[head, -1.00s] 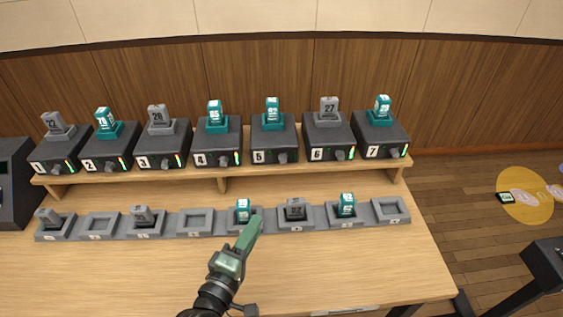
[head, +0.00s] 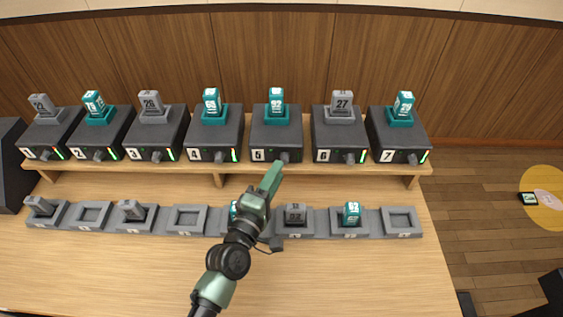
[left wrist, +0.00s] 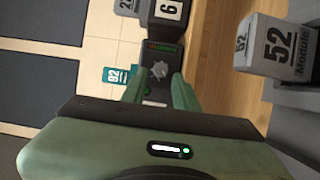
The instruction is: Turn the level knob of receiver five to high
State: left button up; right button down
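Receiver five (head: 276,135) is a dark box on the shelf with a teal module 92 (head: 276,103) on top. Its level knob (head: 284,156) is on the front face. The knob also shows in the left wrist view (left wrist: 160,69) as a grey lobed shape, near a small red-green level light (left wrist: 162,47). My left gripper (head: 273,172) is just in front of and below receiver five. In the left wrist view (left wrist: 157,76) its two green fingers are apart, with the knob framed between the tips. I cannot tell whether they touch it. My right gripper is not in view.
Receiver four (head: 214,135) and receiver six (head: 338,135) stand close on either side. Below the shelf is a row of grey trays (head: 188,219), some holding modules. A grey module 52 (left wrist: 278,45) shows at the wrist view's right. The table front is clear.

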aim_at(285, 159)
pick_arm(q)
jog(key=x, duration=0.3)
jog(key=shift+w+d, duration=0.15)
jog(key=shift+w, duration=0.05)
grip_shut()
jog(key=shift+d+r+m+g+y+p, duration=0.1)
jog(key=shift+m+g+y+p, duration=0.4)
jog(key=shift+m+p, duration=1.8)
jog(key=shift+r+m+g+y+p, duration=0.1)
jog(key=shift+m+g+y+p, duration=0.5)
jog(key=shift+p, duration=3.2)
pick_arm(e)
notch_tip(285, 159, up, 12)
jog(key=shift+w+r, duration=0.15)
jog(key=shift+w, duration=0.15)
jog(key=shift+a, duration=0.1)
